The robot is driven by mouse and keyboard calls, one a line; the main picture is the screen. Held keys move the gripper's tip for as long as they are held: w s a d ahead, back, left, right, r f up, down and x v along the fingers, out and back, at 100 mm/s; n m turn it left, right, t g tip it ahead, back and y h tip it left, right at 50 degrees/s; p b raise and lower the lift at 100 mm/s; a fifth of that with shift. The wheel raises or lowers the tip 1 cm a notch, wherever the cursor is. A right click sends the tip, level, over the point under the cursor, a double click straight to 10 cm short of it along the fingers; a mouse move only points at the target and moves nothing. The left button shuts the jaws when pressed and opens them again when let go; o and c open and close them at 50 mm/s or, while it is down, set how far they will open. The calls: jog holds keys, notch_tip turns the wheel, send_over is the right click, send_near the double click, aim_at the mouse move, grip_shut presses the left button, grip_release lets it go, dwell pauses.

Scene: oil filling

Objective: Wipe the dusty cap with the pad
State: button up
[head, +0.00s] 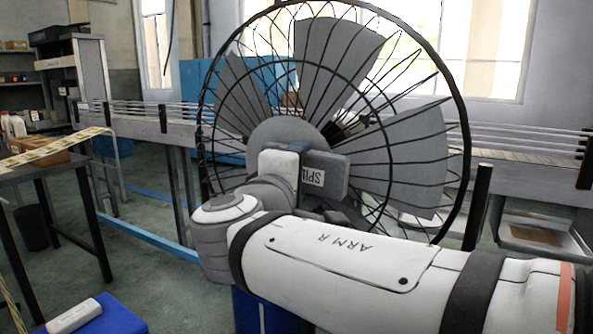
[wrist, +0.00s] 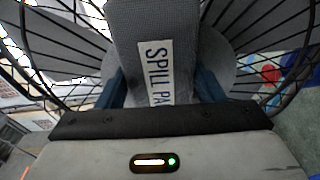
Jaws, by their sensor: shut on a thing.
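My gripper (wrist: 161,88) is shut on a grey spill pad (wrist: 152,30), with a dark blue finger on each side of it. The pad has a white label reading "SPILL PA", the rest cut off by my wrist. In the head view the pad (head: 334,168) stands in front of a large caged fan. A grey round hub (head: 283,132) at the fan's centre lies behind the pad and gripper. I cannot tell whether this hub is the dusty cap. No other cap is clearly seen. I cannot tell whether the pad touches the hub.
A long grey conveyor (head: 150,128) runs behind. A dark table (head: 40,172) with a box stands at the left. A blue box (head: 118,318) with a white item on top is at the lower left. Open floor lies between.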

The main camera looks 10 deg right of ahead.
jog(key=shift+s+d+r+m, duration=0.3)
jog(key=shift+s+d+r, duration=0.3)
jog(key=shift+s+d, duration=0.1)
jog(key=shift+w+a+b+v, duration=0.1)
jog(key=shift+a+b+v, duration=0.15)
jog(key=shift+v, duration=0.7)
jog(key=shift+w+a+b+v, duration=0.1)
jog(key=shift+a+b+v, duration=0.1)
jog(key=shift+v, duration=0.75)
jog(key=shift+w+a+b+v, duration=0.1)
jog(key=shift+b+v, duration=0.15)
jog(key=shift+v, duration=0.7)
jog(key=shift+a+v, duration=0.25)
jog(key=shift+v, duration=1.25)
jog(key=shift+w, duration=0.2)
